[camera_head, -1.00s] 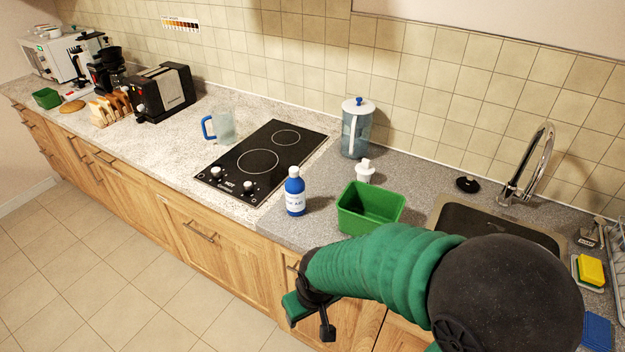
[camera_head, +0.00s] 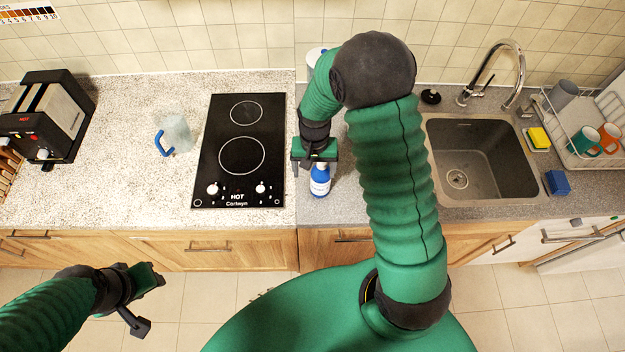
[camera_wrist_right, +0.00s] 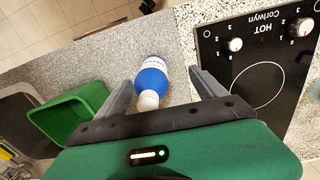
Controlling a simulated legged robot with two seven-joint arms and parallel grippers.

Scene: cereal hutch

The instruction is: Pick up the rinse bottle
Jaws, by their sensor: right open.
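The rinse bottle (camera_head: 320,184) is blue with a white label, and stands upright on the grey counter just right of the hob. My right gripper (camera_head: 312,164) is open, pointing down, just behind and above the bottle in the head view. In the right wrist view the bottle (camera_wrist_right: 152,80), with its white cap toward me, shows between the two open fingers of the right gripper (camera_wrist_right: 160,82). I cannot tell whether they touch it.
A green bin (camera_wrist_right: 75,115) stands near the bottle in the wrist view; my right arm hides it in the head view. The black hob (camera_head: 240,150) is left of the bottle, with a blue-handled jug (camera_head: 177,134) beyond. The sink (camera_head: 485,160) is right.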

